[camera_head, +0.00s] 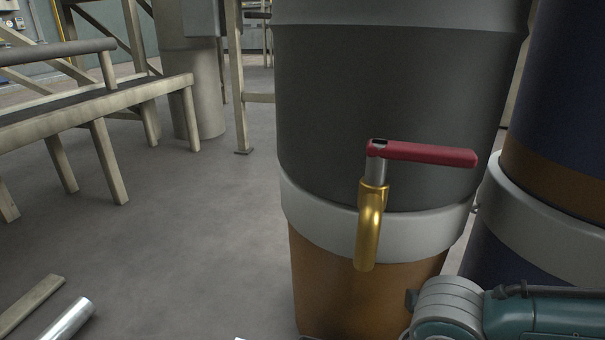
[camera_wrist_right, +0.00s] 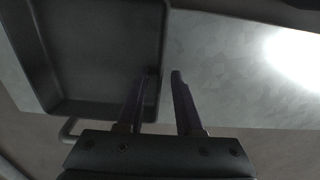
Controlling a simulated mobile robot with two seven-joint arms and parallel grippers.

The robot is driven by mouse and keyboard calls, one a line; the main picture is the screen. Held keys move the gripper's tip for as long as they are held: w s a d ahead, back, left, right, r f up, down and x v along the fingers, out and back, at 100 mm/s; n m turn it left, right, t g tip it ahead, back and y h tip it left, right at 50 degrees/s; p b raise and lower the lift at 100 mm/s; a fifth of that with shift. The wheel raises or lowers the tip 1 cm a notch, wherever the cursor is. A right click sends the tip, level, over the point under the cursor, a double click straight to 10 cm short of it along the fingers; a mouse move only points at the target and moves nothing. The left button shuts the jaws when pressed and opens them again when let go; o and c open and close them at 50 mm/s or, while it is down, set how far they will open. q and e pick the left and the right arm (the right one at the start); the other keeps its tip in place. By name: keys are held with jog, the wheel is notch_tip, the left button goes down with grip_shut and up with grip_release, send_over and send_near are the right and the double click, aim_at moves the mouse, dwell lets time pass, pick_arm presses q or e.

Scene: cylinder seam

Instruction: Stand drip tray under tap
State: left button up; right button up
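The tap (camera_head: 370,225) has a brass spout pointing down and a red lever (camera_head: 430,154) pointing right. It sits on the front of a large grey and orange cylinder (camera_head: 400,100). The drip tray (camera_wrist_right: 100,60), dark and shallow with raised walls, fills the upper left of the right wrist view. My right gripper (camera_wrist_right: 163,75) has its fingers on either side of the tray's right wall. A narrow gap shows between that wall and the right finger, so it looks open. In the head view the tray is not visible. My left gripper is in neither view.
A dark blue and orange cylinder (camera_head: 560,90) stands close on the right. A pale bench frame (camera_head: 100,105) is at the left. A shiny metal bar (camera_head: 68,319) lies lower left. Grey floor (camera_head: 200,230) is clear left of the tap. A pale metal surface (camera_wrist_right: 230,70) lies beside the tray.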

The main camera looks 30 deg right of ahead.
notch_tip(320, 180, up, 11)
jog(key=p, duration=0.9)
jog(key=s+a+r+m+t+y, duration=0.1)
jog(key=a+r+m+t+y, duration=0.1)
jog(key=a+r+m, duration=0.7)
jog(key=s+d+r+m+t+h, duration=0.1)
jog(key=d+r+m, duration=0.3)
jog(key=m, duration=1.1)
notch_tip(320, 180, up, 2)
jog(key=shift+s+r+t+h, duration=0.15)
jog(key=shift+s+t+h, duration=0.2)
jog(key=shift+s, duration=0.35)
jog(key=shift+p, duration=0.3)
notch_tip(320, 180, up, 104)
jog(key=p, duration=10.4)
